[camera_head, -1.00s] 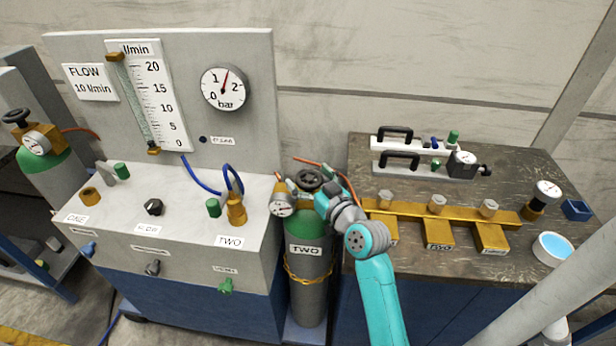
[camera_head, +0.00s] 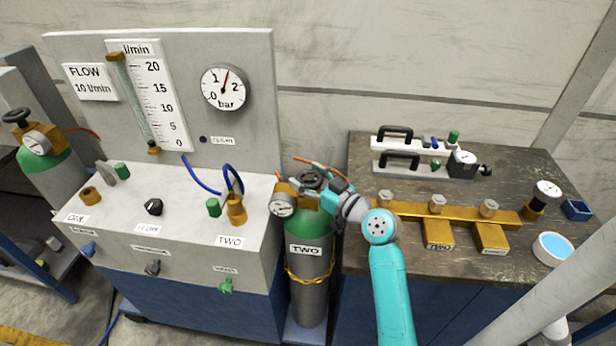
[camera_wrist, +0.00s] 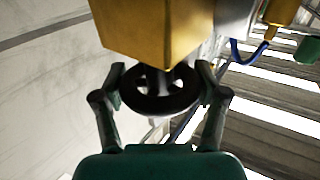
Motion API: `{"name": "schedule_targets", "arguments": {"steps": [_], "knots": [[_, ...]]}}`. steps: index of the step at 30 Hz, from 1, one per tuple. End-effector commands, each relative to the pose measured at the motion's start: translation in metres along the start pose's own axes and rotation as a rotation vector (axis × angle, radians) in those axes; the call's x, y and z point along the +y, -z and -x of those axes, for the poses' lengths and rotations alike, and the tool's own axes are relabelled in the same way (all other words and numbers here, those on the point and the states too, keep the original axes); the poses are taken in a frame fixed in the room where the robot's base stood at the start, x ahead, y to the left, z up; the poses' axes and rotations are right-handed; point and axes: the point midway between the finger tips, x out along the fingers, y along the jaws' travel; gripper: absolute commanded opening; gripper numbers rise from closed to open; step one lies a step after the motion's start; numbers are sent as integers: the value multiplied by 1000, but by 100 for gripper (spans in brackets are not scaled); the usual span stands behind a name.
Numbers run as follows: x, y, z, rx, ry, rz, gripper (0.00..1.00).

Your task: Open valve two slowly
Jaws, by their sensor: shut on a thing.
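The green-shouldered gas cylinder labelled TWO (camera_head: 308,270) stands strapped between the panel cabinet and the bench. Its black handwheel (camera_head: 311,180) is on top, next to a brass regulator with a round gauge (camera_head: 284,204). In the wrist view the black handwheel (camera_wrist: 160,93) sits between the two fingers of my gripper (camera_wrist: 160,84), one at each side of its rim. My gripper (camera_head: 326,190) is shut on the wheel; in the head view the fingers partly cover it. A brass block (camera_wrist: 155,30) hangs close in front of the wrist camera.
The panel (camera_head: 165,95) at left carries a flow tube and a bar gauge (camera_head: 223,88). Blue hoses and a brass fitting (camera_head: 236,211) stand close left of the cylinder. The bench (camera_head: 340,240) at right holds a brass manifold (camera_head: 450,214), tools and a water dish (camera_head: 553,248).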

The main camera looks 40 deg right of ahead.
Motion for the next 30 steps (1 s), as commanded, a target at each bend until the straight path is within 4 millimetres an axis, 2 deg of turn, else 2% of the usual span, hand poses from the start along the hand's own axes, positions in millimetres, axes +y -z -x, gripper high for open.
{"name": "schedule_targets", "arguments": {"steps": [11,23,24,26,27,30], "knots": [[0,-1,0,0,247,2,37],[-2,-1,1,1,277,2,37],[-2,-1,1,1,277,2,80],[-2,0,1,1,276,2,94],[-2,0,1,1,276,2,98],[-2,0,1,1,276,2,98]]}}
